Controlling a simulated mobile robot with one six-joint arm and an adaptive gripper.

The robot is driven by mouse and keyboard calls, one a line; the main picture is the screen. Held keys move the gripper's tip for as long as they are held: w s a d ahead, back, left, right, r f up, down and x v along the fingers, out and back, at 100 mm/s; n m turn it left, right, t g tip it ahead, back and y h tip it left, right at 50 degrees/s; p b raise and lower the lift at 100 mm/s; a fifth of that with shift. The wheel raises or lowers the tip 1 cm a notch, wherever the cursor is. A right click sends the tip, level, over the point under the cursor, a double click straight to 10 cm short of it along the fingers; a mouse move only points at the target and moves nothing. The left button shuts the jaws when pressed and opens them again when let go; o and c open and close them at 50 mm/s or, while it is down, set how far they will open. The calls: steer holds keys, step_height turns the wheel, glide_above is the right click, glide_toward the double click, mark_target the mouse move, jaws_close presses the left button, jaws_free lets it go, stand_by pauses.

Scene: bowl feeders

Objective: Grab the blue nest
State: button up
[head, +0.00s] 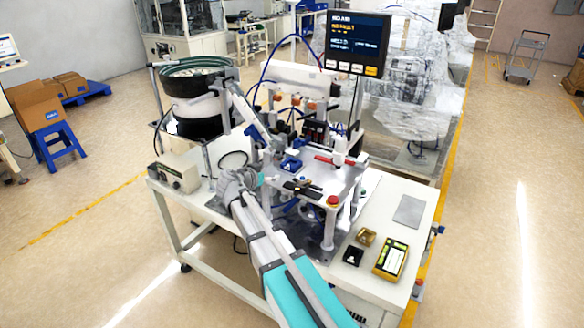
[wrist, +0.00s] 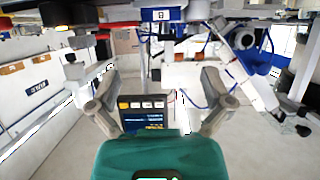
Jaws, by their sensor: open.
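The blue nest (head: 290,164) is a small blue block on the grey metal plate of the work table, near the plate's left back edge. My gripper (wrist: 160,82) shows in the wrist view with its two grey fingers spread wide and nothing between them. In the head view my arm's end is left of the nest and apart from it; the fingertips are hard to make out there. The wrist view is upside down. A blue block with a white label (wrist: 162,14) is at its top edge, beyond the fingers; I cannot tell for sure that it is the nest.
A bowl feeder (head: 197,75) stands at the left back, its chute sloping toward the plate. A red part (head: 328,160), a red button (head: 333,200) and posts crowd the plate. A monitor (head: 357,45) stands behind. A yellow device (head: 391,258) lies at the front right.

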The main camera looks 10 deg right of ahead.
steer(key=b, duration=0.3)
glide_toward(287, 167)
steer(key=shift+x, duration=2.45)
steer(key=shift+d+f, duration=0.1)
steer(key=shift+f, duration=0.05)
steer(key=shift+b+x, duration=1.15)
steer(key=shift+x, duration=1.35)
steer(key=c, duration=1)
